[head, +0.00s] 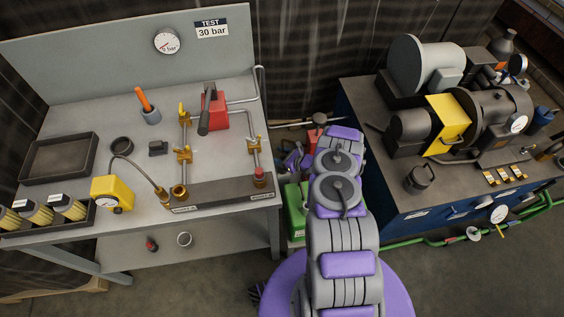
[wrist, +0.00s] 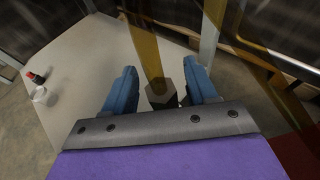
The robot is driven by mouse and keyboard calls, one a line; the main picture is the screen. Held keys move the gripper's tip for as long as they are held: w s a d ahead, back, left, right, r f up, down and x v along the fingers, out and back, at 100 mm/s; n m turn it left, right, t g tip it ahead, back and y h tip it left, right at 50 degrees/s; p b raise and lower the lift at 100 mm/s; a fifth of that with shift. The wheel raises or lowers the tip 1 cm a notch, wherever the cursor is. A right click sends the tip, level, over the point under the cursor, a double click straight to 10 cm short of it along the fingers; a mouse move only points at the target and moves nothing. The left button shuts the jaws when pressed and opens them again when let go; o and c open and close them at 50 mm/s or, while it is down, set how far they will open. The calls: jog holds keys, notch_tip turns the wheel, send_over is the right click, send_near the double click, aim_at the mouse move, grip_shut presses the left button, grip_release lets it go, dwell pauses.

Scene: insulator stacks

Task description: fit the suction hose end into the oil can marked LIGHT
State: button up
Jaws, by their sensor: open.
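In the wrist view my gripper (wrist: 164,88) has its two blue fingers spread apart. A dark hexagonal piece (wrist: 160,95) sits between them, with a gap to the left finger; I cannot tell whether it touches the right one. An amber, see-through strip (wrist: 147,50) runs down to it; this may be the suction hose and its end. In the head view my gripper is mostly hidden by my arm, right of the workbench. A green can (head: 296,212) stands low beside my arm, partly hidden. No LIGHT mark can be read on any can.
The grey workbench (head: 230,95) on the left carries brass fittings, a yellow gauge box (head: 112,194) and a black tray (head: 59,158). Its lower shelf (head: 215,255) is mostly bare. A blue cabinet (head: 420,222) with machinery stands on the right, with green piping along its base.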

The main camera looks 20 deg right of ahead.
jog(key=shift+d, duration=0.3)
jog(key=c, duration=0.5)
jog(key=shift+a, duration=0.15)
grip_shut()
